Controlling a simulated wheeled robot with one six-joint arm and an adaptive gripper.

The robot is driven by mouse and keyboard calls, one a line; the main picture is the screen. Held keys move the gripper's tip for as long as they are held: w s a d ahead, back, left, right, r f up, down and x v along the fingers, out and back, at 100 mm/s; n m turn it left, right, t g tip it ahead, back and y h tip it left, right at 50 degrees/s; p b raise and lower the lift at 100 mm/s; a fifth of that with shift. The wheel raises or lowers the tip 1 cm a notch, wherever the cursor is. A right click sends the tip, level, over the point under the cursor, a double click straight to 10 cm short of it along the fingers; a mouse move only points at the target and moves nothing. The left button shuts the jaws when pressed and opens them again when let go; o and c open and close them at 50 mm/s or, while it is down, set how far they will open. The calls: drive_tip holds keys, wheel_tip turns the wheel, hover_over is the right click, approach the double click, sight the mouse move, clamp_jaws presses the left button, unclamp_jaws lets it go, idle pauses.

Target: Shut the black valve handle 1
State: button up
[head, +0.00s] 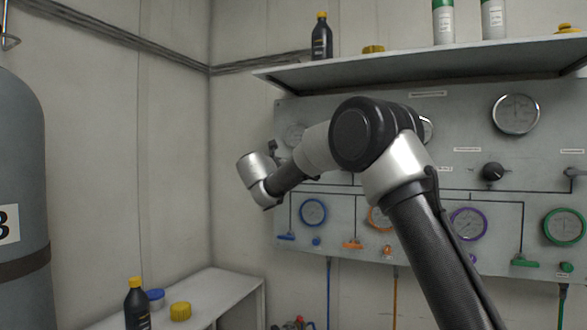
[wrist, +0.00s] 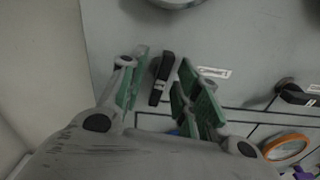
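In the wrist view a black valve handle (wrist: 161,78) on the grey panel stands nearly upright in the picture, leaning slightly. My gripper (wrist: 164,80) is open, with one green-padded finger to the left of this handle and the other to its right. Gaps show on both sides, so the handle is not gripped. Its depth relative to the fingertips is hard to judge. I cannot read a number on it; a small white label is to its right. In the head view my arm covers part of the panel and my gripper cannot be made out clearly.
Another black handle (wrist: 296,94) is to the right. A gauge with an orange rim (wrist: 287,147) is lower right. In the head view, the panel (head: 350,210) carries several gauges and colored handles. A shelf (head: 430,65) with bottles juts out above. A grey cylinder (head: 20,180) stands left.

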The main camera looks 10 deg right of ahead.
drive_tip(key=shift+x, duration=0.85)
drive_tip(key=shift+d, duration=0.1)
clamp_jaws()
